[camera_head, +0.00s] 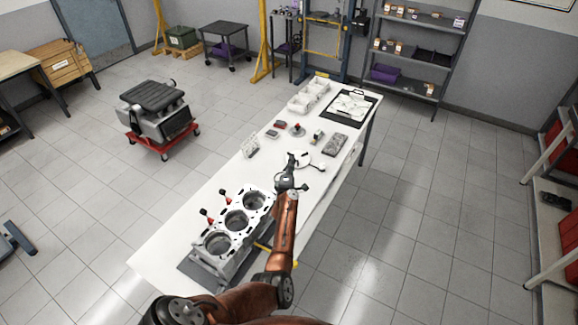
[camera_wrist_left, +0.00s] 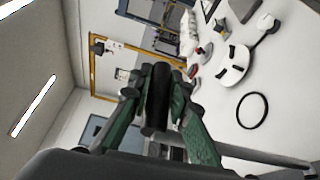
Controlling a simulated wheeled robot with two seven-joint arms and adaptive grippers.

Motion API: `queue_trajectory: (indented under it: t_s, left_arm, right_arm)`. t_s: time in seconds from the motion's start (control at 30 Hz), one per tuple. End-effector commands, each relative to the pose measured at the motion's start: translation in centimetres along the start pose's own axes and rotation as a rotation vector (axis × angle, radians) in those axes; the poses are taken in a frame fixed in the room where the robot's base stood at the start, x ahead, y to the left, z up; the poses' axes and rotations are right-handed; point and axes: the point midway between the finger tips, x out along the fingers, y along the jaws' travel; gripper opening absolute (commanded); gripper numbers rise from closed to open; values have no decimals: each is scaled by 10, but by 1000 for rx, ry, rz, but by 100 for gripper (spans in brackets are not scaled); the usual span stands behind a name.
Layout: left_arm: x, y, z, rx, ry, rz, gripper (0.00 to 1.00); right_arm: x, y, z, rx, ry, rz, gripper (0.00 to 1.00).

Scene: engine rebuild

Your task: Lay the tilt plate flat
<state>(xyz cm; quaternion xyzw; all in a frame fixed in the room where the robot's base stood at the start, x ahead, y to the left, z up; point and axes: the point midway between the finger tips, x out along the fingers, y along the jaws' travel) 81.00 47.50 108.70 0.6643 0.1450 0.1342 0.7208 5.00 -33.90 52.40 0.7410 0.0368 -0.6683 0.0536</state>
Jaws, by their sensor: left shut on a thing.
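My left gripper (camera_head: 291,163) is above the white workbench (camera_head: 185,228), beside a white round piece (camera_head: 305,158). In the left wrist view its fingers are shut on a dark cylindrical thing (camera_wrist_left: 159,98), held clear of the bench top. I cannot tell whether this is part of the tilt plate, and no plate is clearly recognisable as it. The white round piece with dark knobs (camera_wrist_left: 235,66) lies on the bench in the left wrist view, apart from the held thing. A thin black ring (camera_wrist_left: 252,110) lies near it. My right gripper is not in view.
An engine block (camera_head: 236,222) with open cylinder bores stands at the near end of the bench. Small parts, a grey block (camera_head: 335,144), white bins (camera_head: 308,94) and a black-edged tray (camera_head: 368,96) occupy the far half. Floor is open on the right.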

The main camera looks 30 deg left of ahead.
Motion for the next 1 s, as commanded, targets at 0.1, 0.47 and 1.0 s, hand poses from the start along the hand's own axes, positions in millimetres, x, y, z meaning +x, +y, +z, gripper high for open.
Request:
queue_trajectory:
  t_s: [0.1,0.47,1.0]
  left_arm:
    - [2,1,2,3,-7,0,0]
    - [5,1,1,3,-10,1,0]
    - [5,1,1,3,-9,1,34]
  right_arm:
    - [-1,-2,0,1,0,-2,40]
    - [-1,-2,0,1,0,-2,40]
    - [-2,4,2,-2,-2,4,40]
